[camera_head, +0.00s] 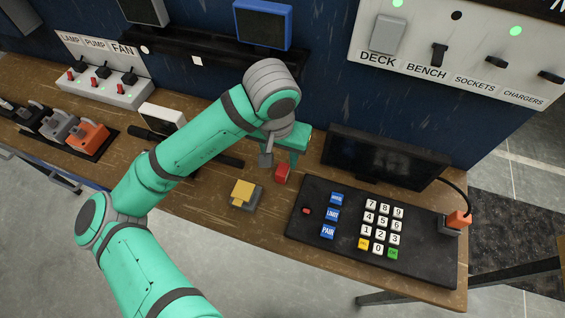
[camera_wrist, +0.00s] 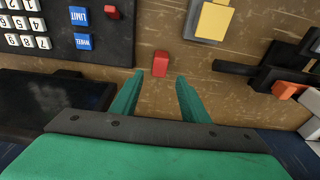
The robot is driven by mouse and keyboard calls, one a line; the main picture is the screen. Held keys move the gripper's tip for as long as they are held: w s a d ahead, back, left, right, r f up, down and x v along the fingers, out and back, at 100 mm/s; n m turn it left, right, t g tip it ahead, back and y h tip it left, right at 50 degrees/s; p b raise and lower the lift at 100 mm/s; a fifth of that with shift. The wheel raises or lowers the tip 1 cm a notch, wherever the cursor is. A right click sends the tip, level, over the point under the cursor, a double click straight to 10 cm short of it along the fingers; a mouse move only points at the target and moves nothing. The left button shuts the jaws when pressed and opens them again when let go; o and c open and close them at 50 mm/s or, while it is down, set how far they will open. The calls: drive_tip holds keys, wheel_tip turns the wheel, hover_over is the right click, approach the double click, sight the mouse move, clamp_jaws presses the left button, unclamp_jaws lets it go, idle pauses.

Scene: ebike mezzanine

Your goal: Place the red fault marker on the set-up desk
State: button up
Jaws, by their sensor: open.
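The red fault marker (camera_head: 282,173) is a small red block on the worn wooden desk (camera_head: 188,205), left of the black keypad. It also shows in the wrist view (camera_wrist: 160,63), upper middle, against bare wood. My gripper (camera_head: 281,160) is close beside it in the head view. In the wrist view my gripper (camera_wrist: 156,82) has its two green fingers apart with nothing between them. The marker is just beyond the fingertips, roughly centred on the gap. I cannot tell how high the fingertips are above the desk.
The black keypad panel (camera_head: 340,240) and a dark monitor (camera_head: 385,158) stand right of the marker. A yellow block on a grey base (camera_head: 243,195) is close in front. Switch boxes (camera_head: 100,80) and an orange-and-grey connector rack (camera_head: 88,138) are at left. A blue wall rises behind.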

drive_tip(key=shift+s+a+r, duration=0.1)
drive_tip(key=shift+s+r, duration=0.05)
drive_tip(key=shift+r, duration=0.75)
drive_tip(key=shift+s+r, duration=0.1)
drive_tip(key=shift+r, duration=0.8)
